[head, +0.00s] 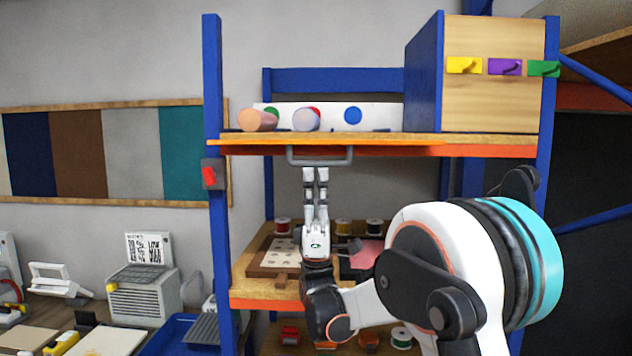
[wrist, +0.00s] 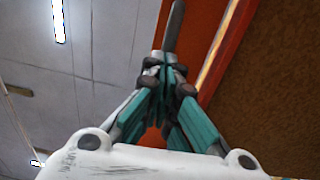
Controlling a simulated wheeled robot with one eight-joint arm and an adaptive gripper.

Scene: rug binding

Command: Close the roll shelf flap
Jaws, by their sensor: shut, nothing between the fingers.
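The roll shelf flap (head: 400,150) is an orange-red panel, seen almost edge-on and lying nearly level at the upper shelf's front edge. A grey bar handle (head: 320,161) hangs at its left part. My gripper (head: 315,172) is shut and empty, pointing up just below the handle. In the wrist view the shut fingertips (wrist: 165,65) point toward the grey handle bar (wrist: 174,28), with the orange flap (wrist: 198,35) behind. I cannot tell whether the fingertips touch the handle.
The upper shelf (head: 345,139) holds several rolls and a wooden box with coloured hooks (head: 490,90). A lower shelf (head: 265,295) with spools and a patterned board stands behind my arm. A blue post (head: 212,100) with a red switch (head: 209,175) is at left.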

